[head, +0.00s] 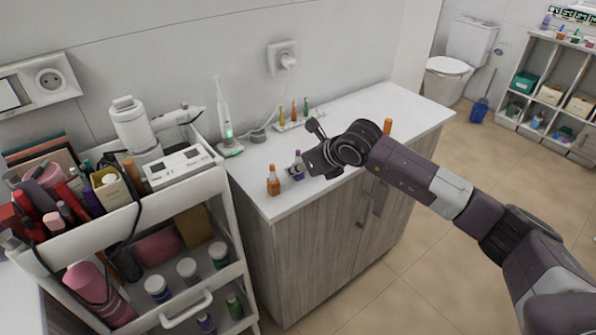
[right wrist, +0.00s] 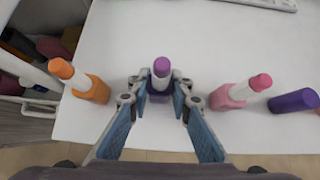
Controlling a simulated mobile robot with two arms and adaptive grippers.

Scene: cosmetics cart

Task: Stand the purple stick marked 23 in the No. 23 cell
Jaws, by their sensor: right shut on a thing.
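The purple stick (right wrist: 161,68) stands upright between the fingers of my right gripper (right wrist: 159,88), which is shut on it low on its body. It stands at or just above the white counter; I cannot tell whether it touches. In the head view my right gripper (head: 302,165) reaches in from the right, and the purple stick (head: 296,171) shows beside its fingers. No number is readable on it. A small white rack (head: 299,121) at the back of the counter holds several coloured sticks; its cell numbers are too small to read. My left gripper is not in view.
An orange stick (right wrist: 90,86) stands left of the gripper. A pink stick (right wrist: 240,93) and a purple piece (right wrist: 293,101) are to its right. An electric toothbrush (head: 225,120) stands behind left. A loaded cart (head: 232,215) flanks the counter. Counter between gripper and rack looks clear.

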